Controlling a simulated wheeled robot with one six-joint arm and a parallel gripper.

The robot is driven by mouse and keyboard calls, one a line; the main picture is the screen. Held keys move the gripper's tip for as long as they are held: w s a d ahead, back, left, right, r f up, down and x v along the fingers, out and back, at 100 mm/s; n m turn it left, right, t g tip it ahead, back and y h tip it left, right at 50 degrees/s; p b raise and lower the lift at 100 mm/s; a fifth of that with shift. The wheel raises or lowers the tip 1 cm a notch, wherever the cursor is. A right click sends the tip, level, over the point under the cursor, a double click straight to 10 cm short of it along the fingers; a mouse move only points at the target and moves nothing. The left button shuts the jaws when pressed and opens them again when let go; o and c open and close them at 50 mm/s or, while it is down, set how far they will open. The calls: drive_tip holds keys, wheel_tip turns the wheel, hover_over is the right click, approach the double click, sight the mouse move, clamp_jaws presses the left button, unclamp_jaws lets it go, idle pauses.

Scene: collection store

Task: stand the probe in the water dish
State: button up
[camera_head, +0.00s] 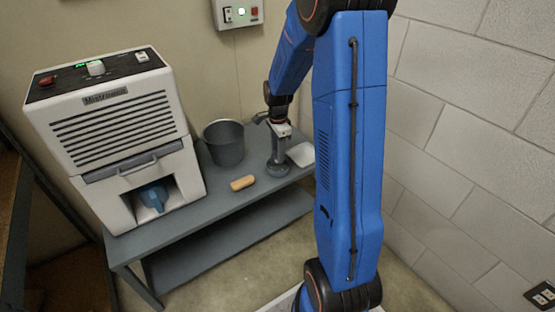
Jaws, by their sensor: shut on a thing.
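My gripper (281,130) is over the right part of the grey bench, small in the view and partly dark against the wall. It is shut on a grey upright thing that I take for the probe (279,149), held roughly vertical below the jaws. Under it is a low, round, grey shape (278,170) on the bench top, possibly the water dish. I cannot tell whether the probe's lower end touches it, or whether there is water in it.
A dark grey bucket (224,146) stands left of my gripper. A tan block (243,183) lies near the bench's front edge. A white flat thing (301,154) lies to the right. A white machine (118,125) with a blue container (154,196) fills the bench's (200,210) left end.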

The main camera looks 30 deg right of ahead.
drive_tip(key=shift+f, duration=1.75)
drive_tip(key=shift+f, duration=0.35)
drive_tip(key=o, duration=0.8)
drive_tip(key=shift+r, duration=0.1)
